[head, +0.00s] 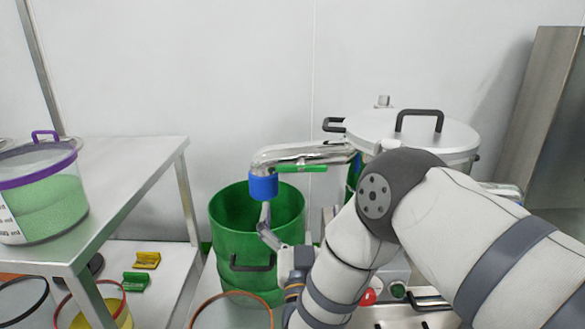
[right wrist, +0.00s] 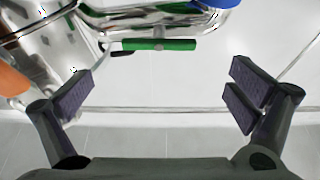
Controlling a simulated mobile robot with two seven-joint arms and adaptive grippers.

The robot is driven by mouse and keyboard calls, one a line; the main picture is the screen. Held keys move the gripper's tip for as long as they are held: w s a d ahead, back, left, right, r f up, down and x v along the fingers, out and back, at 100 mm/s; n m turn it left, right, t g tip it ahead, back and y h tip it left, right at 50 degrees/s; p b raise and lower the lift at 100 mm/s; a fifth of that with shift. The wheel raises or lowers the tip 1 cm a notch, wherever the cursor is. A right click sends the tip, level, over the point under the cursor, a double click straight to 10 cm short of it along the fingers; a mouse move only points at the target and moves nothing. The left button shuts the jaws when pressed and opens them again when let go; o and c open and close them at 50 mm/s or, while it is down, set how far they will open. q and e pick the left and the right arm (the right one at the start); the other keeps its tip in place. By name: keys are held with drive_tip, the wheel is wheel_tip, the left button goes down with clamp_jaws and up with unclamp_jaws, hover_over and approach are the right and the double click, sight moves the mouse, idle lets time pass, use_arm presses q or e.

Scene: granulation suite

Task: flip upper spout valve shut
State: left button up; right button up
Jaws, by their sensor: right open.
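The upper spout (head: 300,152) is a polished metal pipe running left from the lidded steel vessel (head: 415,128) and bending down to a blue end (head: 263,186). Its valve lever has a green grip (head: 302,168), lying roughly level along the pipe just below it. My right gripper (head: 268,222) is below and left of the lever, in front of the green drum. In the right wrist view the green grip (right wrist: 160,45) shows beyond the open, empty fingers (right wrist: 162,90), apart from both. The right arm hides much of the vessel's lower part. My left gripper is not in view.
A green drum (head: 228,225) stands under the spout. A steel table (head: 135,165) on the left holds a purple-rimmed tub of green material (head: 50,205). Yellow (head: 147,260) and green (head: 135,282) items lie on its lower shelf. A red button (head: 368,296) shows beside my right arm.

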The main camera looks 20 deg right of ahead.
sight(302, 169)
drive_tip(key=b+x, duration=0.1)
drive_tip(key=x, duration=1)
drive_tip(key=shift+d+r+b, duration=0.1)
drive_tip(key=shift+r+b, duration=0.1)
drive_tip(key=shift+b, duration=0.2)
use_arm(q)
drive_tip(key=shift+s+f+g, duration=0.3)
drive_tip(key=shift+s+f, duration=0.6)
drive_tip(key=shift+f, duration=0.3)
use_arm(e)
drive_tip(key=shift+c, duration=0.6)
drive_tip(key=c, duration=0.8)
